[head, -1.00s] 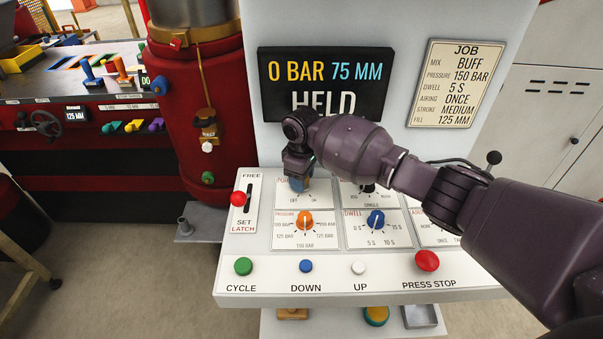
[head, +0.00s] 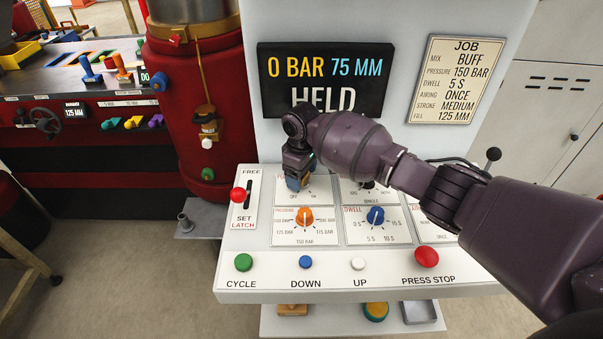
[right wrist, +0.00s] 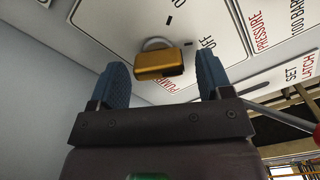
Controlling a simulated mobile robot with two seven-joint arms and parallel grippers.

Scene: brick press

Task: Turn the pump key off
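The pump key is a small gold block on a round grey collar. It shows in the right wrist view (right wrist: 160,64), set in the white pump plate (right wrist: 105,22) with an OFF mark. My right gripper (right wrist: 162,80) has its two blue fingers apart, one on each side of the key, with gaps visible. In the head view my right gripper (head: 298,180) points down at the pump plate (head: 320,189), and it hides the key there. My left gripper is not in view.
Close by are the orange pressure knob (head: 305,218), the blue dwell knob (head: 375,215) and the red latch lever (head: 238,195). Buttons line the panel's front, with the red press stop (head: 427,257) at right. The display (head: 325,82) reads 0 BAR, 75 MM, HELD.

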